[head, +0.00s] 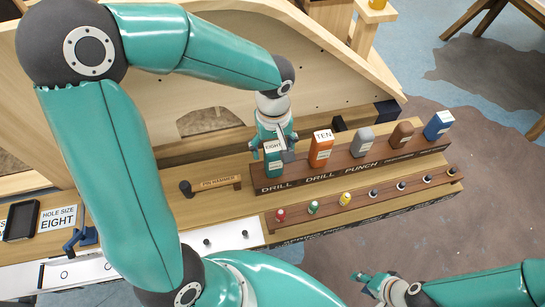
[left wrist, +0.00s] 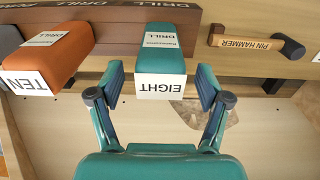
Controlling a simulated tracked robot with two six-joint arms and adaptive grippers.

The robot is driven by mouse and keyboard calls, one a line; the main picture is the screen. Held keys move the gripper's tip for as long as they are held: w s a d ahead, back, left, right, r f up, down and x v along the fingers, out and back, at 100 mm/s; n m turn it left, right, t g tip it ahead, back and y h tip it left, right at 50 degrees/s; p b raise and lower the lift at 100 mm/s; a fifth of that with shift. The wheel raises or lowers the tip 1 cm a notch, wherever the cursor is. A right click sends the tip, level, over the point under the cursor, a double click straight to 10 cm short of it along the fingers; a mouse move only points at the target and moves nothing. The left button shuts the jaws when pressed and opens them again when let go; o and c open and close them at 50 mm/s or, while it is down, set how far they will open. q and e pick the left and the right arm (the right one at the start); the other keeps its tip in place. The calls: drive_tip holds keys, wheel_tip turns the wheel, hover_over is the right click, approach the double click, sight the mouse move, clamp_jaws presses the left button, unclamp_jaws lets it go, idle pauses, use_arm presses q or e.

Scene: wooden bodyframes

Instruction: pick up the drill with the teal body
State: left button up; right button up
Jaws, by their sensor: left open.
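The teal drill (head: 273,165), with a white EIGHT label on its end, stands at the left end of the dark wooden drill rack (head: 345,166). In the left wrist view the teal drill (left wrist: 163,55) sits between the fingers of my left gripper (left wrist: 161,82). The fingers are open, one on each side, with a visible gap to the drill. In the head view my left gripper (head: 271,152) comes down over the drill and partly hides it. My right gripper (head: 371,280) is near the bottom, away from the rack; its finger opening is too small to judge.
An orange drill (head: 321,150) marked TEN stands just right of the teal one, followed by grey (head: 362,141), brown (head: 401,136) and blue (head: 438,125) ones. A pin hammer (head: 212,184) lies to the left. A strip of small coloured bits (head: 325,207) runs in front.

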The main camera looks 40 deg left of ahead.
use_arm(q)
drive_tip(key=shift+d+f, duration=0.1)
drive_tip(key=shift+f, duration=1.3)
drive_tip(key=c, duration=1.4)
drive_tip(key=shift+r, duration=0.1)
clamp_jaws()
